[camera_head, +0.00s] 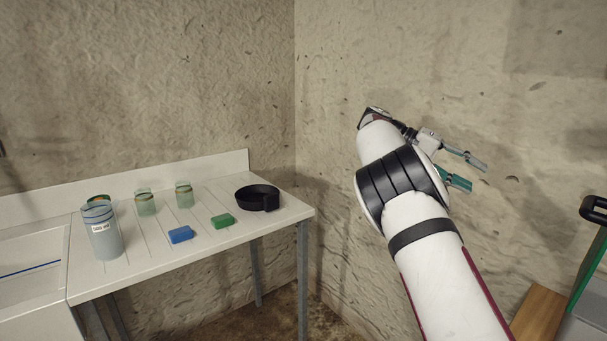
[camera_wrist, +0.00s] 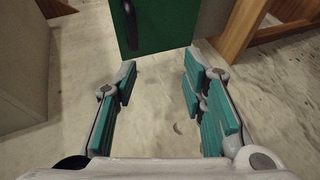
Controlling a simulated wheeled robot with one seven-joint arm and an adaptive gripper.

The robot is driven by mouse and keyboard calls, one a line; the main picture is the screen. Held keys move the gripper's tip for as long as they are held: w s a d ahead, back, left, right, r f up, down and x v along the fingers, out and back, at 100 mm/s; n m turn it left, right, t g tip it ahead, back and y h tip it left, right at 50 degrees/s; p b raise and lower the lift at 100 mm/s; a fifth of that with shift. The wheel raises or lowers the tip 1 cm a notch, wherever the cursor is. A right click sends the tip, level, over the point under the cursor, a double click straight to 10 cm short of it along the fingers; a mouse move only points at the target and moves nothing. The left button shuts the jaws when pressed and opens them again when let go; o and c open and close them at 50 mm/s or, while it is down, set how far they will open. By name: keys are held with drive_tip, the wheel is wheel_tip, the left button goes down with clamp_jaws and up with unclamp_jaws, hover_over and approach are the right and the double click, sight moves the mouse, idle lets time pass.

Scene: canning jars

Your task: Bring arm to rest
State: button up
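My arm is raised at the right of the head view. My gripper (camera_head: 465,172) points to the right in front of the bare wall, clear of the table. In the wrist view my gripper (camera_wrist: 160,95) shows its teal-padded fingers spread wide, with nothing between them. Part of the gripper is hidden behind the arm in the head view.
A white table (camera_head: 270,222) at left holds a large jar (camera_head: 102,238), two small jars (camera_head: 145,204) (camera_head: 184,197), a blue block (camera_head: 180,235), a green block (camera_head: 222,221) and a black round pan (camera_head: 258,195). A green panel (camera_wrist: 160,25) and wooden frame (camera_wrist: 243,30) lie beyond the gripper.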

drive_tip(key=s+d+r+n+t+y+p, duration=0.1)
drive_tip(key=s+r+t+y, duration=0.15)
drive_tip(key=s, duration=0.45)
drive_tip(key=s+d+r+n+t+y+p, duration=0.1)
drive_tip(key=s+y, duration=0.3)
drive_tip(key=s, duration=0.3)
drive_tip(key=s+a+f+n+t+y+p, duration=0.1)
drive_tip(key=s+a+t, duration=0.1)
drive_tip(key=s+a, duration=0.4)
drive_tip(key=s+a+f+n+t+y+p, duration=0.1)
drive_tip(key=s+a, duration=0.5)
drive_tip(key=s, duration=0.6)
drive_tip(key=s+a+f+n+t+y+p, duration=0.1)
drive_tip(key=s+a+f+n+t+y, duration=0.2)
drive_tip(key=s+a, duration=0.4)
drive_tip(key=s+t, duration=0.1)
drive_tip(key=s, duration=0.2)
drive_tip(key=shift+y, duration=0.25)
drive_tip(key=shift+c, duration=0.6)
drive_tip(key=shift+r, duration=0.1)
